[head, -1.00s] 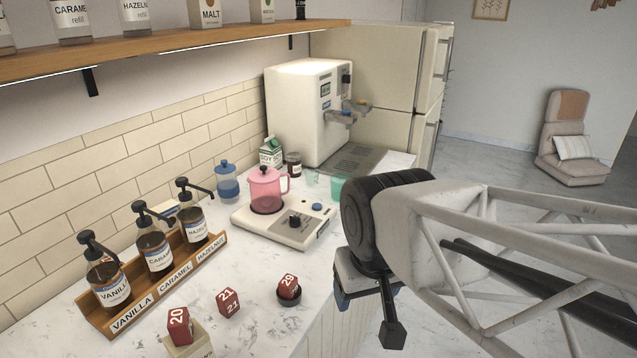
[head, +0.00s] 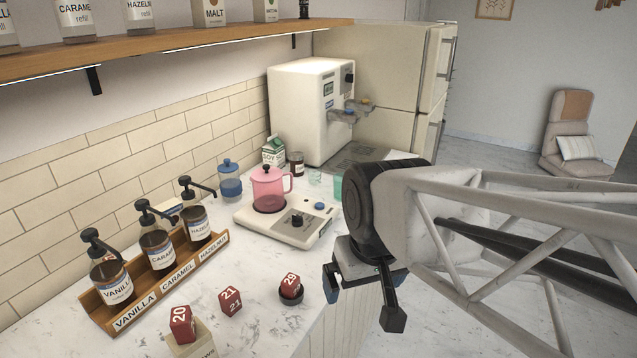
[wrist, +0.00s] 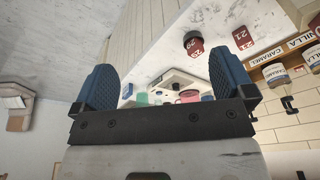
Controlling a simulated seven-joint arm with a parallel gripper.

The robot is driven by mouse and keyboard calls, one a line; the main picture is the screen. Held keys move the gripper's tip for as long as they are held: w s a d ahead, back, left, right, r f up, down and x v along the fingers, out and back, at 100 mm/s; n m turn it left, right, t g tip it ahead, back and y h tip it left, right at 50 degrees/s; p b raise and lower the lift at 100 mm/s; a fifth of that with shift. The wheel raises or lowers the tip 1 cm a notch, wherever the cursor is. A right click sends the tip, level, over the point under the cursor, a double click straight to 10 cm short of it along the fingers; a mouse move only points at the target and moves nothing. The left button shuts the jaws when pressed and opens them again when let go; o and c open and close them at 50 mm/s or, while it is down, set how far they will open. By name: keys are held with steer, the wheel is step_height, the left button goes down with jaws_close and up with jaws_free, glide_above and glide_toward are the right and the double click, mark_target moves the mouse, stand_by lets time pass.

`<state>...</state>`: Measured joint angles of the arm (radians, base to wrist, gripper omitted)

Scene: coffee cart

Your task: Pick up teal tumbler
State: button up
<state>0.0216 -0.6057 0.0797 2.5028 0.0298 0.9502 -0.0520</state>
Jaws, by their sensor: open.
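The teal tumbler (head: 337,187) stands on the counter behind the scale-like white base, at the counter's right side. My arm hides part of it in the head view. In the wrist view the tumbler (wrist: 142,98) is a small teal shape between my fingers, far beyond them. My gripper (head: 361,302) is open and empty, with its fingers pointing down in front of the counter's right edge. It is nearer the camera than the tumbler and well apart from it. The blue finger pads (wrist: 163,82) show wide apart in the wrist view.
A pink lidded pitcher (head: 268,187) sits on the white base (head: 272,228), left of the tumbler. A clear glass (head: 315,178) is close beside the tumbler. Red number blocks (head: 230,302) and a syrup rack (head: 172,286) occupy the front. A coffee machine (head: 298,110) stands behind.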

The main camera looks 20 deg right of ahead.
steer(key=w+d+r+n+y, duration=0.1)
steer(key=w+r+n+y, duration=0.15)
steer(key=w, duration=1.25)
steer(key=n+t+y, duration=0.5)
steer(key=n+y, duration=0.3)
steer(key=n, duration=0.1)
glide_toward(344, 178)
steer(key=s+a, duration=0.1)
steer(key=s+a+r, duration=0.1)
steer(key=a, duration=0.1)
steer(key=shift+r+m, duration=0.1)
steer(key=shift+m, duration=0.15)
steer(key=shift+x, duration=1.3)
steer(key=shift+x, duration=2.6)
steer(key=shift+d, duration=0.1)
